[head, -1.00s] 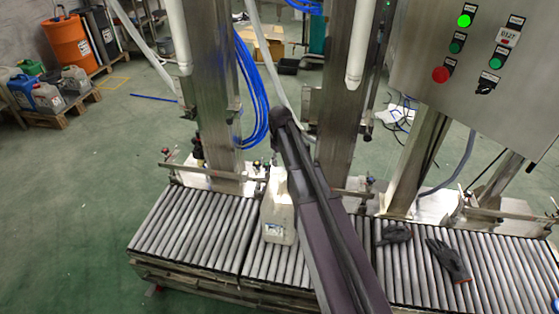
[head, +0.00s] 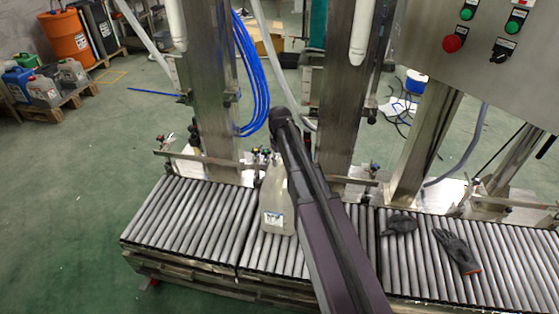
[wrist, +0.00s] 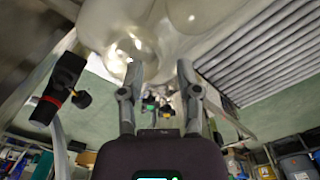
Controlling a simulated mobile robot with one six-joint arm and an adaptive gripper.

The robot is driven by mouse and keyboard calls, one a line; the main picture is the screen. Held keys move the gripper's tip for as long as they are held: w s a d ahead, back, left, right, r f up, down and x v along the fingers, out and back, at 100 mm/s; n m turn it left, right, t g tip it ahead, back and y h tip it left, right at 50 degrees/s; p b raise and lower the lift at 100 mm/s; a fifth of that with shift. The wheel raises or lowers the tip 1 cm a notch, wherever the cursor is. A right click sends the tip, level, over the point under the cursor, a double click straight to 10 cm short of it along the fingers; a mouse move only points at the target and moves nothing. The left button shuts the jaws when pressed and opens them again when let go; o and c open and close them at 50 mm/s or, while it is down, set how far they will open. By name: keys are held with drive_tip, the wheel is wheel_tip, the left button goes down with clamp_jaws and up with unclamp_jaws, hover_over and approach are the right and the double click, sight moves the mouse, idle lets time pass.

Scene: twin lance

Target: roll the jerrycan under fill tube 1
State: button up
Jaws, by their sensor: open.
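The whitish translucent jerrycan (head: 277,205) stands upright on the roller conveyor (head: 190,215), just right of a seam between roller sections. It has a small label low on its front. Two white fill tubes hang above, one at the left (head: 175,25) and one at the right (head: 362,35); I see no numbers on them. The jerrycan stands between them in the picture. My arm partly covers its right side and my gripper is hidden in the head view. In the wrist view my gripper (wrist: 160,72) is open, its fingertips close to the jerrycan (wrist: 110,25); contact is unclear.
Dark gloves (head: 456,250) lie on the rollers at the right. Steel columns (head: 215,100) and a rail stand behind the conveyor. A control panel (head: 475,50) hangs at upper right. Blue hoses (head: 245,80) hang near the left column. The rollers left of the jerrycan are clear.

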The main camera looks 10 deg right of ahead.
drive_tip(key=shift+f+b, duration=0.95)
drive_tip(key=shift+f, duration=0.3)
drive_tip(key=shift+c, duration=0.2)
clamp_jaws()
